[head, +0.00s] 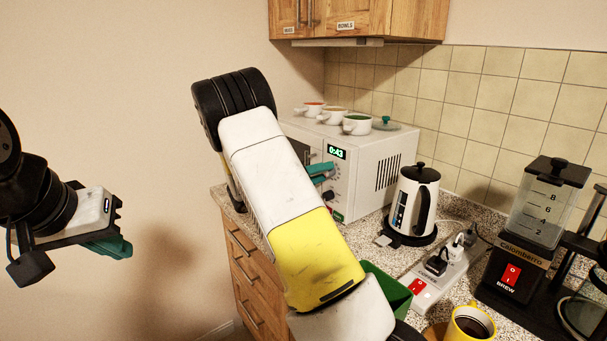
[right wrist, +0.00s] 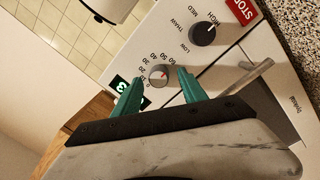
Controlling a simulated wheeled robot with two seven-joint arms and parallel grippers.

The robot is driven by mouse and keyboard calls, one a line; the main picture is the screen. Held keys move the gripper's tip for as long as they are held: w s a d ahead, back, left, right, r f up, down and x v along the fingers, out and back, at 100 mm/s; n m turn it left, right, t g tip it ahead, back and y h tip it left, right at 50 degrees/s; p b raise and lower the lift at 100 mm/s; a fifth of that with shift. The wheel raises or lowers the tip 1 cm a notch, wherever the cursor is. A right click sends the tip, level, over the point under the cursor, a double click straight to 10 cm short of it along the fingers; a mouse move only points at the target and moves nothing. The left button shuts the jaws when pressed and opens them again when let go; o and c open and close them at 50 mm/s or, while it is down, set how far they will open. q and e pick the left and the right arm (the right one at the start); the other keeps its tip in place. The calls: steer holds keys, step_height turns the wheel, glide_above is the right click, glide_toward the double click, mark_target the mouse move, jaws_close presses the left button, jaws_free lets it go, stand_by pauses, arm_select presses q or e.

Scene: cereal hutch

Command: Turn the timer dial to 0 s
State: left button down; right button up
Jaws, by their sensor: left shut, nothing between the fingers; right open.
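The white microwave (head: 385,170) stands at the back of the counter, its green display (head: 337,153) reading 0:43. In the right wrist view, the grey timer dial (right wrist: 158,74) has a reddish mark and a printed scale of numbers. My right gripper (right wrist: 160,84) is open, its teal fingers on either side of the dial; whether they touch it is unclear. In the head view, my right arm hides part of the microwave's front, and the right gripper (head: 321,171) is close to the panel. My left gripper (head: 122,248) is shut and empty, away at the left by the wall.
On the panel, a black power knob (right wrist: 203,33) and a red STOP button (right wrist: 241,10) lie near the dial. Pots (head: 357,124) stand on the microwave. A kettle (head: 413,205), power strip (head: 440,273), coffee maker (head: 535,230) and yellow mug (head: 470,325) fill the right counter.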

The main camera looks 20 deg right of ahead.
steer(key=shift+d, duration=0.25)
steer(key=shift+c, duration=0.4)
jaws_close()
